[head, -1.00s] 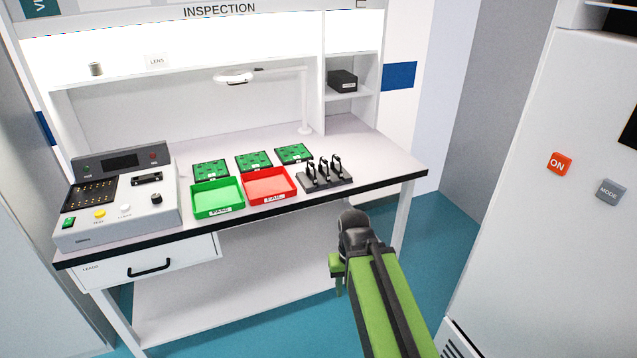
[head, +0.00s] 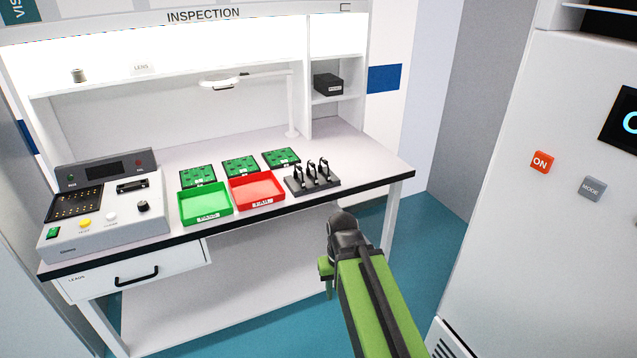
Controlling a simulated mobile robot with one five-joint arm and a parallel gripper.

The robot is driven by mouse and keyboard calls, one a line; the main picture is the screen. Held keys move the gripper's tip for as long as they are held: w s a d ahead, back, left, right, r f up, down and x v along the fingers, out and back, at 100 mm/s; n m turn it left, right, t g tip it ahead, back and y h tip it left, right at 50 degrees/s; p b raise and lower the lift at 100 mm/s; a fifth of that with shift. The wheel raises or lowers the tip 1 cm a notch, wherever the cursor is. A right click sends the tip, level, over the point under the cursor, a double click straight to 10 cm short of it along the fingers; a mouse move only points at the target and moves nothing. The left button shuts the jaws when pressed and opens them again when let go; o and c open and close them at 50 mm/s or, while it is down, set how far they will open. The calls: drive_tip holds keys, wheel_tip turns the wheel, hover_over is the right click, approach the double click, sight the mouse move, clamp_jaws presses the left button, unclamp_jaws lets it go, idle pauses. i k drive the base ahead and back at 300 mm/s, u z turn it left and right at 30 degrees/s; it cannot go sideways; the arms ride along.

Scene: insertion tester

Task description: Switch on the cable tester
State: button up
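The cable tester (head: 130,228) is a grey box with a raised back panel at the left end of the inspection bench. Its sloped face has a small green switch (head: 53,232) at the front left corner, a yellow button (head: 85,223), a white button (head: 111,217), a black knob (head: 143,206) and a dark socket panel (head: 76,204). Whether the switch is on or off is too small to tell. My gripper (head: 327,284) is in front of the bench at the lower middle, well right of the tester and apart from it. My arm hides most of it, including its fingertips.
A green tray (head: 186,207) and a red tray (head: 236,196) sit right of the tester, with green circuit boards (head: 240,166) behind. A black rack (head: 300,188) stands further right. A white cabinet with an orange ON button (head: 542,161) is at the right. Floor is clear before the bench.

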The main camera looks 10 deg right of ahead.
sight(53, 232)
drive_tip(key=u, duration=1.7)
drive_tip(key=i, duration=0.4)
drive_tip(key=z, duration=1.25)
drive_tip(key=i, duration=0.5)
drive_tip(key=u, duration=3.65)
drive_tip(key=i, duration=0.1)
drive_tip(key=z, duration=1.9)
